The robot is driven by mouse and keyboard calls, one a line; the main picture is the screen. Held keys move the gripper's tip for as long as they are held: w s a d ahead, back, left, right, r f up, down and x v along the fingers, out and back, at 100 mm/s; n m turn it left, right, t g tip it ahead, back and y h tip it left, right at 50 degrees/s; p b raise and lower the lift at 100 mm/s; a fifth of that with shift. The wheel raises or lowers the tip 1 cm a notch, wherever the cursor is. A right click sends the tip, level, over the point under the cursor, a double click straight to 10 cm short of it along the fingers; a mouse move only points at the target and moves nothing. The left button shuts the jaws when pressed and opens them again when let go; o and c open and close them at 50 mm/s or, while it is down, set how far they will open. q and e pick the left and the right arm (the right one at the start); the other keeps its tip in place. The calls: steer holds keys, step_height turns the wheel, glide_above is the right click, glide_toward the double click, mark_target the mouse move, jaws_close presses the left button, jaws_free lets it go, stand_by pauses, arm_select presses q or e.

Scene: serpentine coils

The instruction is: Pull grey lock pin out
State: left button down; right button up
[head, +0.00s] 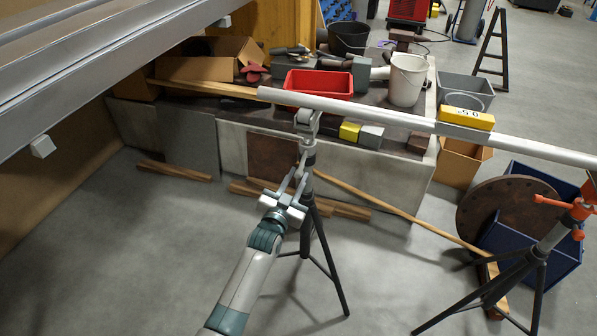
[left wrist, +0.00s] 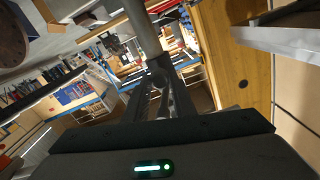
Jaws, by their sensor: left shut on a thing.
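My left gripper (head: 302,162) reaches up from the bottom of the head view to the neck of the middle tripod stand (head: 308,138), just below its head. In the left wrist view its two fingers (left wrist: 160,78) come together on a small dark grey part, the grey lock pin (left wrist: 159,66), beside the stand's post. The fingertips cover most of the pin, so I cannot tell how far in it sits. A long pale pipe (head: 390,118) lies across the stand's head. My right gripper is not in view.
A second tripod stand with orange clamps (head: 565,207) stands at the right. A yellow box (head: 466,118) is at the pipe. Behind is a low bench with a red bin (head: 318,84) and a white bucket (head: 407,80). Wooden strips (head: 345,208) lie on the floor. The front floor is mostly clear.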

arm_select(q)
steer(key=shift+s+f, duration=0.2)
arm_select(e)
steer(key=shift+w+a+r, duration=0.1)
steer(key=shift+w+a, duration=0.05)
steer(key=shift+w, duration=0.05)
arm_select(q)
steer(key=c, duration=1.7)
jaws_free()
steer(key=shift+o, duration=1.1)
steer(key=shift+s+a+r, duration=0.1)
steer(key=shift+r, duration=0.1)
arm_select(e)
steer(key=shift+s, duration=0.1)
arm_select(q)
steer(key=shift+s, duration=0.15)
steer(key=v, duration=1.7)
steer(key=shift+b, duration=0.4)
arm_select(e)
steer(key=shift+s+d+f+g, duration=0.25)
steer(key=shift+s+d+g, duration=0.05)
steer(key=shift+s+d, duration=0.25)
arm_select(q)
steer(key=shift+s+r, duration=0.1)
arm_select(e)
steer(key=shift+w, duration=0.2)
